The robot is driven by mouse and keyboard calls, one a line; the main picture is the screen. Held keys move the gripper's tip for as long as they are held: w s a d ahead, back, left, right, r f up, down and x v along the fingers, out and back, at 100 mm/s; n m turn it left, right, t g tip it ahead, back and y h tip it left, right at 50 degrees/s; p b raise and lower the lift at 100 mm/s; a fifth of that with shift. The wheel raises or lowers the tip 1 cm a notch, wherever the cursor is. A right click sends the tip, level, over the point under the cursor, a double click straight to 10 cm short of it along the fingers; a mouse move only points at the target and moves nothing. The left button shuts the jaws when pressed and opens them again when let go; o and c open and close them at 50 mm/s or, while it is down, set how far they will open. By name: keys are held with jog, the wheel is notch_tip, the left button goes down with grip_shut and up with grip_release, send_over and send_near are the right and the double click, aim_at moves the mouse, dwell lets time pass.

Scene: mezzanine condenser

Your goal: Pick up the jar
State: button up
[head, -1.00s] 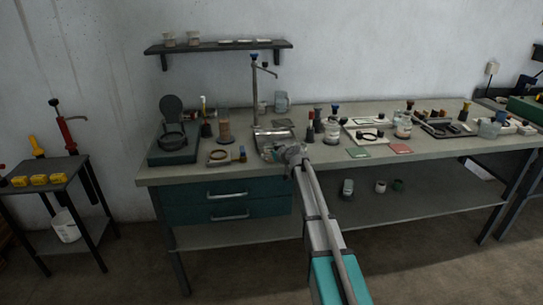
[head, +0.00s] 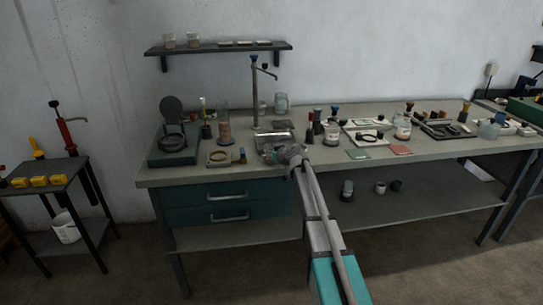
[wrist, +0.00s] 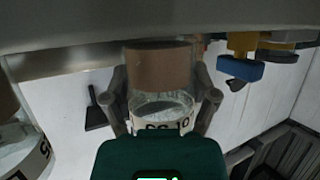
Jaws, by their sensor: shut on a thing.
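In the wrist view, a clear glass jar (wrist: 160,107) with a brown upper part and a pale, dark-lettered label sits between the two fingers of my gripper (wrist: 162,92). The fingers press against its sides, and my dark green gripper body hides its near end. In the head view, my gripper (head: 292,153) is over the front of the workbench, left of centre. The held jar is not clear there, and I cannot tell whether it touches the bench.
A second labelled jar (wrist: 18,148) shows at the left of the wrist view. The workbench (head: 300,168) holds trays, bottles and a tall clear cylinder (head: 223,125). A wall shelf (head: 220,47) hangs behind. A side table (head: 50,175) stands left, with floor between.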

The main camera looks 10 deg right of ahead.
jog(key=shift+r, duration=0.2)
jog(key=shift+r+p, duration=1.15)
jog(key=shift+p, duration=0.1)
jog(key=shift+s+r, duration=0.1)
jog(key=shift+r, duration=0.15)
jog(key=s+d+r+p, duration=0.1)
jog(key=s+r+p, duration=0.8)
jog(key=s, duration=0.4)
jog(key=shift+s+r+p, duration=0.15)
jog(key=shift+s+p, duration=0.15)
jog(key=shift+p, duration=0.15)
dwell(0.6)
